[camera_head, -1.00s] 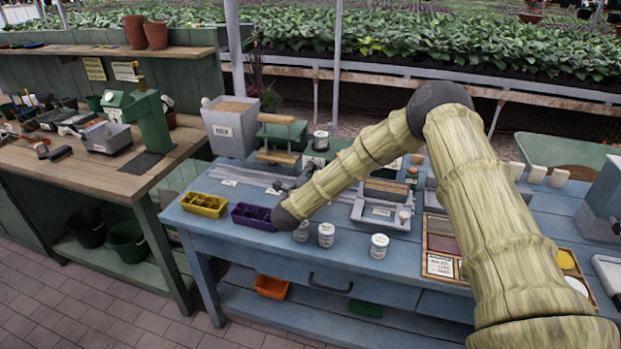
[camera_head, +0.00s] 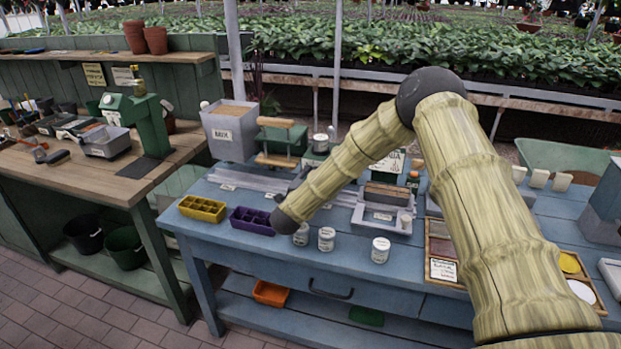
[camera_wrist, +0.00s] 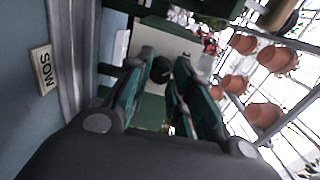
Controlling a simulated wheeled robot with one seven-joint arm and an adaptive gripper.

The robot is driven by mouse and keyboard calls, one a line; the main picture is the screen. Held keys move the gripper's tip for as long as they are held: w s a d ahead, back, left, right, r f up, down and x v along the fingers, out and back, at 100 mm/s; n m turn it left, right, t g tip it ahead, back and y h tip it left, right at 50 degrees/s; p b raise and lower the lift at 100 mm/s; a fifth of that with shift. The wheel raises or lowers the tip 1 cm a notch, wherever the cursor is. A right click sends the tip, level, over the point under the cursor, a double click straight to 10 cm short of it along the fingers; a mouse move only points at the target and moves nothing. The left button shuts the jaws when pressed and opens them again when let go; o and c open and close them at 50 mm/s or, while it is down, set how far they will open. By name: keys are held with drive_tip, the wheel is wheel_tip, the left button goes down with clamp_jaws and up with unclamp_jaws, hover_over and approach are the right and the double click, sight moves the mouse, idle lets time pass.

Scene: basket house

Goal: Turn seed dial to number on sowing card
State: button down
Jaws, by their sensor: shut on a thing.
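In the wrist view, my gripper (camera_wrist: 163,93) has its green fingers around a small dark round knob (camera_wrist: 160,70), which looks like the seed dial. The knob sits in front of a pale panel of a green machine (camera_wrist: 160,22); any numbers on it cannot be read. In the head view, the green seeder with wooden handles (camera_head: 281,137) stands at the back of the blue bench. My wrist and arm hide most of my gripper and the dial there. A white card with handwritten lines (camera_head: 443,269) lies in the wooden tray; I cannot tell if it is the sowing card.
On the blue bench (camera_head: 330,262) are a yellow tray (camera_head: 203,208), a purple tray (camera_head: 252,220) and several white tins, one at the front (camera_head: 380,250). A grey bin (camera_head: 230,132) stands behind.

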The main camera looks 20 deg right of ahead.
drive_tip(key=c, duration=1.2)
unclamp_jaws()
drive_tip(key=shift+c, duration=0.2)
drive_tip(key=shift+a, duration=0.1)
drive_tip(key=v, duration=1.2)
drive_tip(key=shift+f, duration=0.1)
